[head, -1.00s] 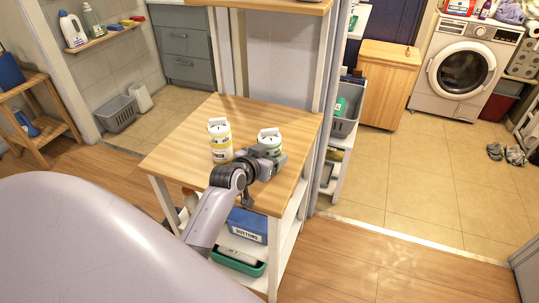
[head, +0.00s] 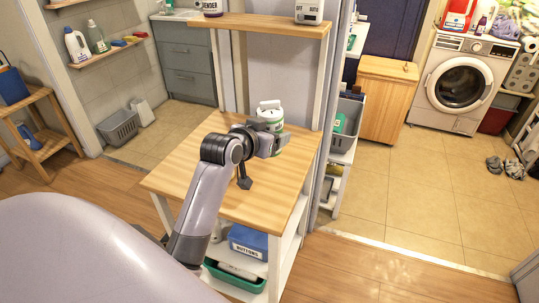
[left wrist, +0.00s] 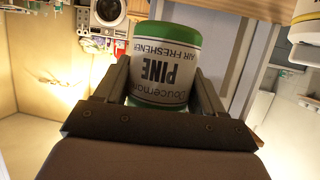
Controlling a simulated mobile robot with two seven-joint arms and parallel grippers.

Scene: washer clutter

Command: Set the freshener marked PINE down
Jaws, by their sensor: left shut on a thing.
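My right gripper is not in view.
The upper shelf (head: 262,24) holds a can whose label ends in VENDER (head: 211,7) and another white can (head: 309,12). A white can with a yellow band (left wrist: 307,25) shows in the left wrist view. The front tabletop is clear.

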